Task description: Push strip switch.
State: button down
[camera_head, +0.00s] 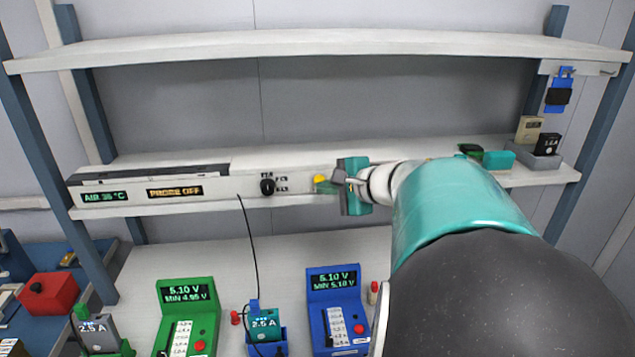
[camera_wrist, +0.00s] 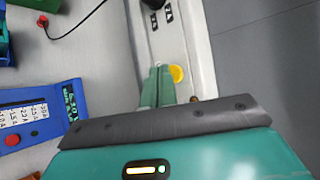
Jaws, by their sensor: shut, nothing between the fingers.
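A white strip (camera_head: 225,193) runs along the front edge of the lower shelf. It carries a display reading PROBE OFF (camera_head: 174,191), a black knob (camera_head: 267,186) with small labels, and a round yellow button (camera_head: 319,179). I cannot tell from markings which of these is the strip switch. My gripper (camera_head: 326,187) is shut and empty, just at the yellow button. In the wrist view the shut green fingers (camera_wrist: 158,72) lie beside the yellow button (camera_wrist: 177,73) and seem to overlap its edge. Whether they touch it cannot be told.
Below stand a green station (camera_head: 187,290) and a blue station (camera_head: 334,281) with displays, and a blue holder (camera_head: 265,335) with a teal 2.5 A cell and a black cable (camera_head: 252,240). Small blocks (camera_head: 529,129) sit at the shelf's right end. The upper shelf (camera_head: 300,42) is clear.

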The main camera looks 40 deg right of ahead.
jog(key=shift+s+a, duration=0.55)
jog(key=shift+s, duration=0.25)
jog(key=shift+s+a, duration=0.6)
jog(key=shift+s, duration=0.25)
jog(key=shift+s+a, duration=0.55)
jog(key=shift+s, duration=0.25)
